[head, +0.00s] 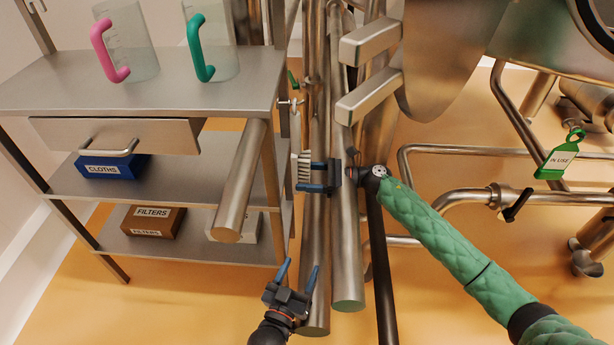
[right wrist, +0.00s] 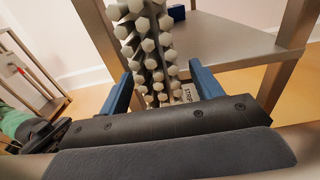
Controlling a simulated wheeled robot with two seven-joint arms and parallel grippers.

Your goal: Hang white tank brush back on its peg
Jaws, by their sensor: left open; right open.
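My left gripper (head: 299,268) is open and empty, low in front, fingers pointing up.
The steel table (head: 130,92) holds a pink-handled jug (head: 125,40) and a green-handled jug (head: 210,40). Below are a blue cloths box (head: 112,167) and a brown filters box (head: 152,221). Vertical steel pipes (head: 345,240) stand close to both grippers. A green tag (head: 556,160) hangs at right.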

